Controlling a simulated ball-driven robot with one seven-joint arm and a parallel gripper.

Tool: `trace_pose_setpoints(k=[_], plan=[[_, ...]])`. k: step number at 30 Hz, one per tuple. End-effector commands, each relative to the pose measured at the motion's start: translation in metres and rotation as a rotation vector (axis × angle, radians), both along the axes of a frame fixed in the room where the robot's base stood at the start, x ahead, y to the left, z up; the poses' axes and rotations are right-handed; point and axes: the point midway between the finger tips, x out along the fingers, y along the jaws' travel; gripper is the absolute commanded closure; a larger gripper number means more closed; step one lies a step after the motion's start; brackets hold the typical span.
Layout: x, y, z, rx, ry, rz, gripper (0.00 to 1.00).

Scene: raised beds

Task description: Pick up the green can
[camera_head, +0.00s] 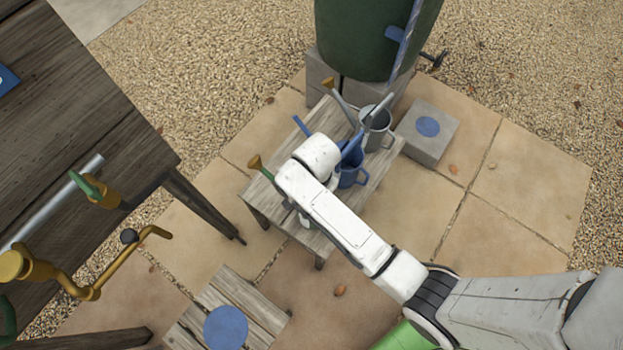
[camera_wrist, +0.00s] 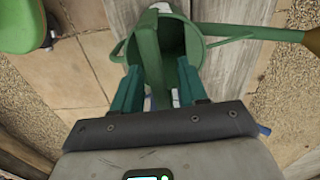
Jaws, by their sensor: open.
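The green can (camera_wrist: 189,43) is a watering can with a long spout running right to a brass rose (camera_wrist: 309,38) in the wrist view. A strap-like green handle (camera_wrist: 150,45) crosses over its opening. My gripper (camera_wrist: 159,72) is open, its two teal fingers on either side of this handle. I cannot tell whether they touch it. In the head view the brass rose (camera_head: 254,162) shows at the left of a low wooden bench (camera_head: 377,174). My arm hides most of the can and my gripper there.
A blue can (camera_head: 349,177) and a grey can (camera_head: 381,133) stand close by on the bench. A green barrel (camera_head: 370,40) is behind. A stone block (camera_head: 437,147) and a low wooden stand (camera_head: 252,302) bear blue discs. A tall table (camera_head: 70,110) holds brass fittings.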

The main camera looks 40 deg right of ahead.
Motion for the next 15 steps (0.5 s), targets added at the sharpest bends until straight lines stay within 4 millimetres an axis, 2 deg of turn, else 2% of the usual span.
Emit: trace_pose_setpoints(k=[5, 15], plan=[[0.0004, 0.0001, 0.0002, 0.000, -0.001, 0.000, 0.57], [0.0004, 0.0001, 0.0004, 0.000, -0.001, 0.001, 0.89]])
